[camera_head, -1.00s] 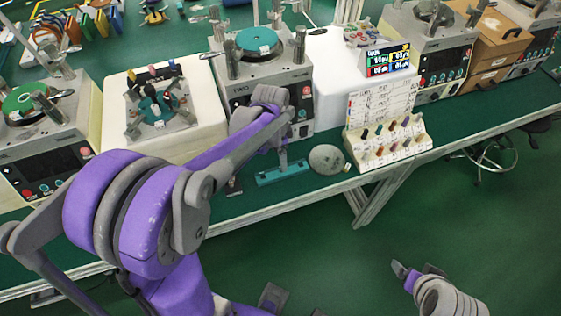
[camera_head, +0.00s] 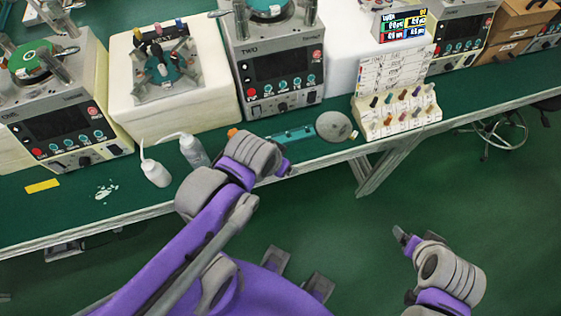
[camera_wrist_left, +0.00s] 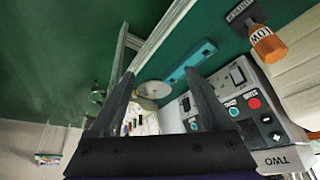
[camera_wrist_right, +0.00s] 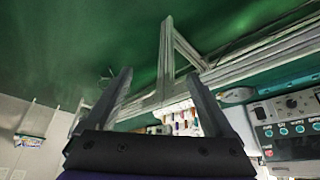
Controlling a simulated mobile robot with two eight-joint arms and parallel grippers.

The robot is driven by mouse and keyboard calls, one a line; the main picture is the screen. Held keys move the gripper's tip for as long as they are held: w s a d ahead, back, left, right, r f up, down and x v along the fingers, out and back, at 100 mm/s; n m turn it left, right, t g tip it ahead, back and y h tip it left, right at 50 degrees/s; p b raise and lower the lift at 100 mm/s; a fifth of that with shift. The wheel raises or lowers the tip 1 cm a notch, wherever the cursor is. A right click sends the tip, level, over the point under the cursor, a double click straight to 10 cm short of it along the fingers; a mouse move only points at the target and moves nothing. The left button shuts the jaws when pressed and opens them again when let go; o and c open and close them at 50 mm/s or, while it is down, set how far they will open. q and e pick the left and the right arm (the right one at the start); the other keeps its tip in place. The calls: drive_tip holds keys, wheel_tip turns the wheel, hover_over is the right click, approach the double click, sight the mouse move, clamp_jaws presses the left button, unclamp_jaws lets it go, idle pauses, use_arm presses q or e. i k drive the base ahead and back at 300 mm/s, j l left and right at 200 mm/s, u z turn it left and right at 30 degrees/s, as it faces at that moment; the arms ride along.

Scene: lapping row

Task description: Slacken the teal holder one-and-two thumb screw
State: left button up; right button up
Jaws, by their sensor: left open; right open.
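The teal holder (camera_head: 166,72) sits on a white block between the machines marked ONE and TWO, in the head view. Dark, pink and yellow knobs (camera_head: 158,32) stand along its back; which is the thumb screw I cannot tell. My left gripper (camera_head: 285,165) is at the bench's front edge, to the right of and nearer than the holder. In the left wrist view its fingers (camera_wrist_left: 158,88) are apart with nothing between them. My right gripper (camera_head: 403,239) is over the floor in front of the bench. Its fingers (camera_wrist_right: 160,88) are open and empty in the right wrist view.
A teal bar (camera_head: 292,134) and a grey disc (camera_head: 334,126) lie before machine TWO (camera_head: 276,65). A rack of coloured pegs (camera_head: 397,108) stands to their right.

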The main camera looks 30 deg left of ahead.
sight(174, 60)
drive_tip(key=u, duration=2.1)
